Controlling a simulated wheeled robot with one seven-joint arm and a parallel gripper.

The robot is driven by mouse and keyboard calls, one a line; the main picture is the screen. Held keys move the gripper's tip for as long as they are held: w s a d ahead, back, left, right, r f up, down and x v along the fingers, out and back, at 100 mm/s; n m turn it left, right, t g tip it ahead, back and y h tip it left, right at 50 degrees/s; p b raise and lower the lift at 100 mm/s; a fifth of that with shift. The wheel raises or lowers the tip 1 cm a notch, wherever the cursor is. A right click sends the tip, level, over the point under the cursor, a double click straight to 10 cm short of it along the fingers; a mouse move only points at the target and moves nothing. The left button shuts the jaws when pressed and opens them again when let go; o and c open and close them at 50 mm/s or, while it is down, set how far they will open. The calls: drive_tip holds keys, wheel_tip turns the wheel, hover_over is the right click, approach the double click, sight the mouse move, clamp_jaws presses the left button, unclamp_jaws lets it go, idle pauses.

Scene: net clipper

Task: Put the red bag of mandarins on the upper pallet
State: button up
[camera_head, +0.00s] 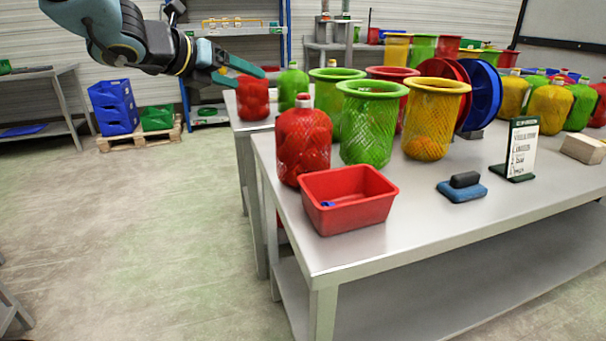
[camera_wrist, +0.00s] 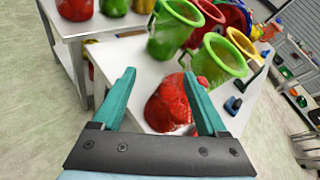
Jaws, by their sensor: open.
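A red net bag of mandarins (camera_head: 303,142) stands upright on the near table, behind a red tray. In the wrist view a red bag (camera_wrist: 168,103) shows between and beyond the fingers, apart from them. A second red bag (camera_head: 253,97) stands on the table behind. My gripper (camera_head: 246,80) is open and empty, raised in the air left of the bags; its two teal fingers (camera_wrist: 159,75) are spread wide in the wrist view. A wooden pallet (camera_head: 113,144) lies on the floor at the back left, bearing blue and green crates. I cannot tell whether it is the upper pallet.
The red tray (camera_head: 347,212) sits at the near table's front left corner. Green net-covered tubes (camera_head: 371,145), a yellow one (camera_head: 430,132) and a blue reel (camera_head: 481,96) crowd behind. A sign (camera_head: 522,148) stands right. The floor (camera_head: 150,235) left of the table is clear.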

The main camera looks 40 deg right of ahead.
sight(299, 92)
drive_tip(key=s+d+m+g, duration=0.1)
drive_tip(key=s+m, duration=0.1)
drive_tip(key=s+d+m+g, duration=0.1)
drive_tip(key=s+m, duration=0.1)
drive_tip(key=s+d+f+m+g+h+b, duration=0.1)
drive_tip(key=s+m, duration=0.2)
drive_tip(key=shift+s+d, duration=0.1)
drive_tip(key=shift+d, duration=0.25)
drive_tip(key=x, duration=0.4)
drive_tip(key=shift+s+d, duration=0.1)
drive_tip(key=shift+d, duration=0.2)
drive_tip(key=shift+p+x, duration=0.3)
drive_tip(key=shift+x, duration=2.55)
drive_tip(key=shift+c, duration=0.3)
clamp_jaws()
